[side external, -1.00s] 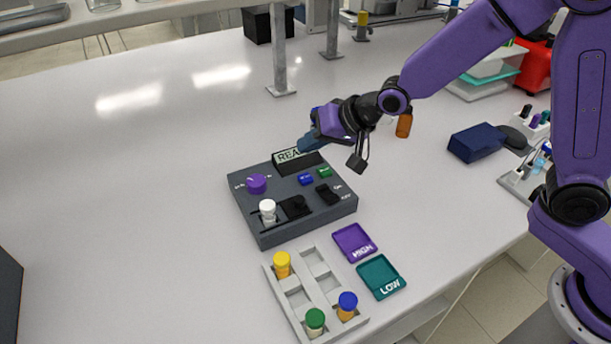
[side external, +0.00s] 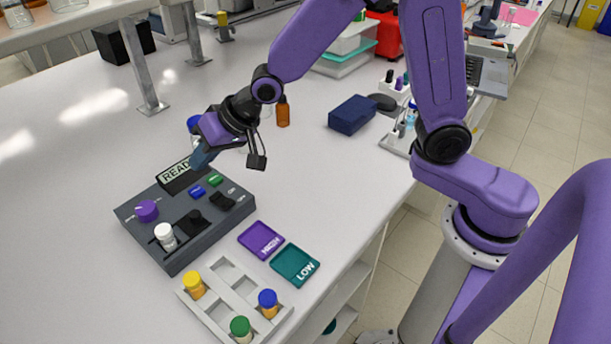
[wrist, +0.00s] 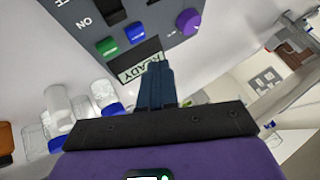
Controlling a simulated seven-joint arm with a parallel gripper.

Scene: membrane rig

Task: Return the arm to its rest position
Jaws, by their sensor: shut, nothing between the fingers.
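My gripper (side external: 200,158) is shut and empty, held above the back edge of the grey membrane rig (side external: 180,243), close to its display, which reads READY (side external: 178,172). In the wrist view my closed fingers (wrist: 157,85) point toward the rig and partly cover the display (wrist: 140,65). The rig carries a purple knob (side external: 147,211), a blue button (side external: 197,192), a green button (side external: 215,180), a black switch and a white-capped vial (side external: 165,236) beside a black part. I cannot tell from these views how far the fingertips are above the rig.
A grey rack (side external: 215,313) holds yellow-, blue- and green-capped vials in front of the rig. Purple HIGH (side external: 261,240) and teal LOW (side external: 295,265) trays lie beside it. An amber bottle (side external: 283,112) and blue box (side external: 352,114) stand behind. The table's left side is clear.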

